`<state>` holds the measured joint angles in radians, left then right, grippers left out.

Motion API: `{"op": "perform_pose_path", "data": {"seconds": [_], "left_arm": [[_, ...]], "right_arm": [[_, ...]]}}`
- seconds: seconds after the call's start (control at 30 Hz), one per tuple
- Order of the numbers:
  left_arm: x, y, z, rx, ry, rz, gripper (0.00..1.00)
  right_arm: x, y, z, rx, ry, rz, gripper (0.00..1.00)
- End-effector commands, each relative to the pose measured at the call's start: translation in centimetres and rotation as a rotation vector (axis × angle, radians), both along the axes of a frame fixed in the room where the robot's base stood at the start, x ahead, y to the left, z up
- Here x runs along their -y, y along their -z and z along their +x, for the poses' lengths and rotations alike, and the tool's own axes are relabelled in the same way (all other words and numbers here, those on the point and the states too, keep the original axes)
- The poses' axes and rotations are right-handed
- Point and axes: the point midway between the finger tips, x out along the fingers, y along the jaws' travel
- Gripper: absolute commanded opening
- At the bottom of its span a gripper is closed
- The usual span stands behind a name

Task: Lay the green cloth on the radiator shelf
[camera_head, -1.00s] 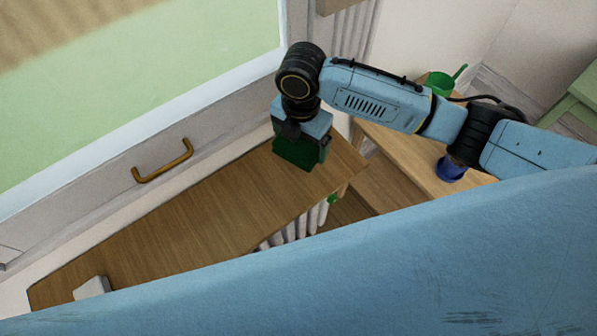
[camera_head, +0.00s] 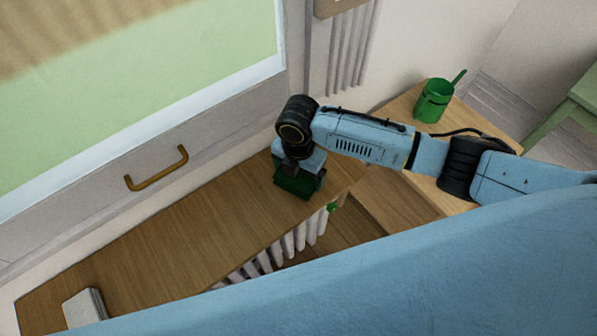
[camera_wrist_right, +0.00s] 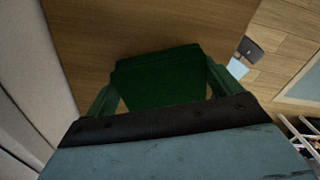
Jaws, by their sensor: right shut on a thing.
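The green cloth (camera_head: 297,184) is dark green and hangs at my right gripper (camera_head: 299,178), over the right end of the wooden radiator shelf (camera_head: 200,232). In the right wrist view the cloth (camera_wrist_right: 160,80) shows as a folded block between the two fingers of the gripper (camera_wrist_right: 163,88), with the shelf's wood (camera_wrist_right: 150,30) behind it. The right gripper is shut on the cloth. I cannot tell whether the cloth's underside touches the shelf. My left gripper is not in view.
A white radiator (camera_head: 290,243) is below the shelf. A pale box-like object (camera_head: 85,308) lies at the shelf's left end. A green mug-like container (camera_head: 434,100) stands on a wooden table (camera_head: 405,105) at right. A window with a brass handle (camera_head: 157,170) runs behind the shelf.

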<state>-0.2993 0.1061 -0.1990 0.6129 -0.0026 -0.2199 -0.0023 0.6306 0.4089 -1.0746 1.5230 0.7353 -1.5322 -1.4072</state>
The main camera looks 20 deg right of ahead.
Motion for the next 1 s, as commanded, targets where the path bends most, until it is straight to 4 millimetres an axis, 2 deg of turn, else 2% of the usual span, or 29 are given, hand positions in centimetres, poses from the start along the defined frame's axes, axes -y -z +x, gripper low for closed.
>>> {"op": "perform_pose_path", "data": {"seconds": [0.2,0.23,0.3,0.57,0.77,1.0], "left_arm": [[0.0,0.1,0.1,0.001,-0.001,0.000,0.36],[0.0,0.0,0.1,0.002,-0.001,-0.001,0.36],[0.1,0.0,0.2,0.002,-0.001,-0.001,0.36],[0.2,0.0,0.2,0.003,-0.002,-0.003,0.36],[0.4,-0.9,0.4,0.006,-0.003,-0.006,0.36],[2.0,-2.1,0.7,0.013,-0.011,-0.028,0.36]], "right_arm": [[0.0,0.4,0.0,-0.001,0.001,-0.001,0.72],[0.0,0.3,0.0,-0.001,0.000,-0.001,0.94],[0.0,0.3,0.0,-0.001,0.000,-0.001,1.00],[0.0,0.0,0.0,0.000,0.000,0.000,1.00],[0.0,-3.1,0.1,0.002,-0.002,0.001,1.00],[0.0,-8.4,0.1,0.002,0.000,0.001,1.00]]}}
